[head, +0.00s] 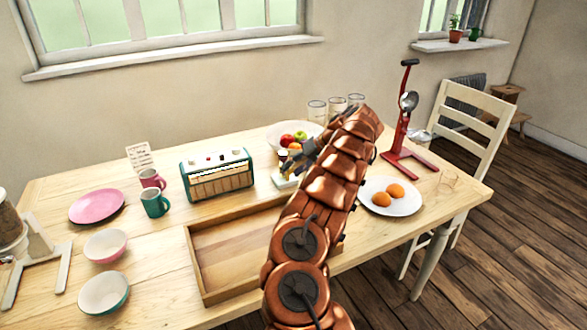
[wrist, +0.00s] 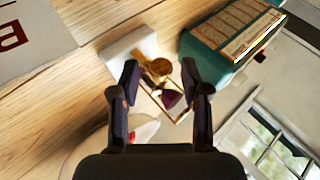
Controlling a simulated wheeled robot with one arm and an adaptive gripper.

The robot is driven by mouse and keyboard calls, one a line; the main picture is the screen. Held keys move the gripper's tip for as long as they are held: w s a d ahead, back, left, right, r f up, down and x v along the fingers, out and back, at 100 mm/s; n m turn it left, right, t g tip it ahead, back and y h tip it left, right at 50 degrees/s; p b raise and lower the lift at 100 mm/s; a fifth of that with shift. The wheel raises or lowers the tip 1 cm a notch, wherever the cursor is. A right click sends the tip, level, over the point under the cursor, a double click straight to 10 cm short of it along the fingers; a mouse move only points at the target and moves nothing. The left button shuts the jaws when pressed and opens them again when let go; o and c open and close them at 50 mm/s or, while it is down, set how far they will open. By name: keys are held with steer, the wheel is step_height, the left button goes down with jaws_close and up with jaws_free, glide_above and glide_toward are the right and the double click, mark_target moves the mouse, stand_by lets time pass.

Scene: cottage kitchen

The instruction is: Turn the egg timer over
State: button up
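The egg timer (wrist: 160,68) shows in the wrist view as a small brass-coloured frame with dark purple sand. It lies between the two fingers of my gripper (wrist: 160,72), slanted across the picture. The fingers are apart, and a gap shows on the right side of the timer; whether the left finger touches it I cannot tell. A white block (wrist: 128,46) is just beyond the timer. In the head view my gripper (head: 295,165) is above the table behind the wooden tray, and my arm hides much of the timer's surroundings.
A teal toaster-like box (head: 217,174) stands close left of my gripper. A fruit bowl (head: 283,130) and glasses (head: 317,111) are behind it. A plate of eggs (head: 401,205) and a red stand (head: 402,140) are to the right. The wooden tray (head: 197,262) is in front.

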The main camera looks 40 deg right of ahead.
stand_by(0.3)
steer(key=v, duration=1.2)
stand_by(0.3)
stand_by(0.5)
